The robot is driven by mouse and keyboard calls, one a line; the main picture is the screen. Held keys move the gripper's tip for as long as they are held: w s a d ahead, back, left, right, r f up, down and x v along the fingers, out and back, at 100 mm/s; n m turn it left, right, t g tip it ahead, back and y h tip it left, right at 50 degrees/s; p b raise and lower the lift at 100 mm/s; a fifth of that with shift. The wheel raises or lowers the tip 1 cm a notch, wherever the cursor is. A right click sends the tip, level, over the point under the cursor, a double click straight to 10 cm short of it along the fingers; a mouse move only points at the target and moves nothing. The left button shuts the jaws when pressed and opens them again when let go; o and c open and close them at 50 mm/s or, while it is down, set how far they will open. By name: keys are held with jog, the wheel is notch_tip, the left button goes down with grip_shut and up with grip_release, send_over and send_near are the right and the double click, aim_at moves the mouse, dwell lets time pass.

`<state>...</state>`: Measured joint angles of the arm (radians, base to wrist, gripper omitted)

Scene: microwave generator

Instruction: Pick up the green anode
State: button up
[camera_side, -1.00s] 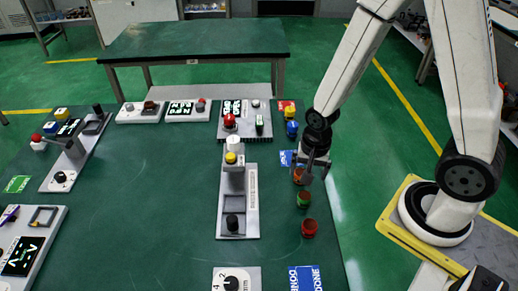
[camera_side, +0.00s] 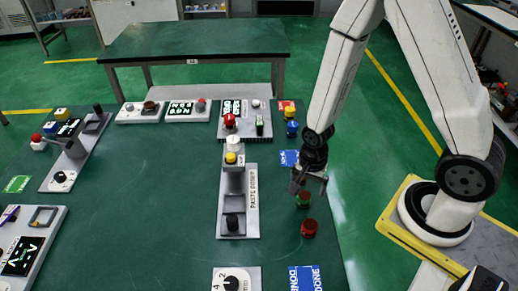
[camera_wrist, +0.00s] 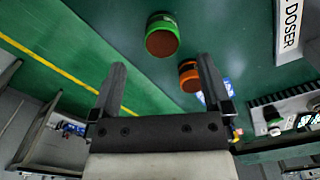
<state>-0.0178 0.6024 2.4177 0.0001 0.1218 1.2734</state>
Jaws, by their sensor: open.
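The green anode (camera_side: 304,199) is a short green cylinder with a brownish-red end face, standing near the right edge of the green table. In the wrist view the green anode (camera_wrist: 161,36) lies beyond the fingertips, roughly in line with the gap between them.
The doser (camera_side: 252,190) is to the left. Blue and yellow pieces (camera_side: 291,120) stand farther back along the table edge. Table around the green anode is mostly clear.

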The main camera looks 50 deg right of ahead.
aim_at(305, 196)
jog(key=shift+f, duration=0.35)
jog(key=shift+w+f, duration=0.1)
jog(key=shift+f, duration=2.4)
grip_shut()
